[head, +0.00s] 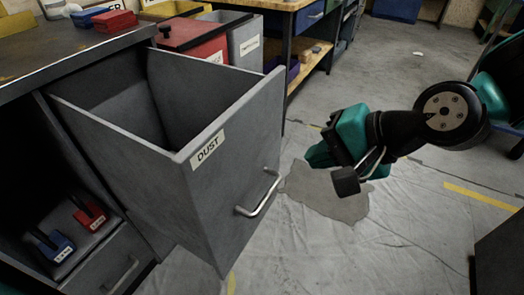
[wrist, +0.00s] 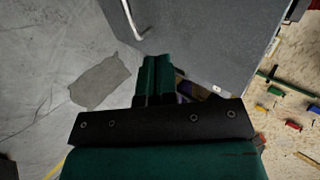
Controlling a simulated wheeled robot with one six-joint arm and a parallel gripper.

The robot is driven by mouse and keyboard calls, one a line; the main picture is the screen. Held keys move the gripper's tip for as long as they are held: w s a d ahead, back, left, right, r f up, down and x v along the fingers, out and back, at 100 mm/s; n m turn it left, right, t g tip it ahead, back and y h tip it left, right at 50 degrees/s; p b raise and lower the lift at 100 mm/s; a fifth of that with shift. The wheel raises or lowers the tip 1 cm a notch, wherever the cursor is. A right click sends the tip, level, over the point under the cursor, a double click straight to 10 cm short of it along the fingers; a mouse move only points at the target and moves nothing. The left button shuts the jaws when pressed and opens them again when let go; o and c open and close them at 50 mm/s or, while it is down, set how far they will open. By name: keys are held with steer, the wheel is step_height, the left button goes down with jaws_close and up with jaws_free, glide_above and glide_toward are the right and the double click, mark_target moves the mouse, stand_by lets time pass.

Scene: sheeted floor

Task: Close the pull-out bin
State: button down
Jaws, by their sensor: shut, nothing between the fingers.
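The pull-out bin (head: 225,165) is a grey box labelled DUST, standing pulled out from the dark bench in the head view. It looks empty inside where I can see. A silver bar handle (head: 260,194) is on its front face. The bin front (wrist: 205,40) and the handle (wrist: 131,20) also show in the wrist view. My gripper (head: 318,156) is to the right of the bin front, apart from the handle in the head view. In the wrist view its green fingers (wrist: 157,70) are together with nothing between them. Whether the fingertips touch the front is unclear.
Red (head: 200,38) and grey (head: 240,40) bins stand behind the pulled-out bin. A red block (head: 90,214) and a blue block (head: 54,245) sit in the open bench compartment at left. Clear sheeted floor (head: 400,240) lies right of the bin, with a dark box at lower right.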

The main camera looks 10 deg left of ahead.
steer(key=p, duration=0.3)
glide_toward(251, 162)
steer(key=x, duration=0.6)
steer(key=shift+s+d+f, duration=0.2)
steer(key=shift+d+f, duration=0.05)
steer(key=shift+f, duration=0.05)
steer(key=shift+w+a, duration=0.25)
steer(key=shift+a, duration=0.25)
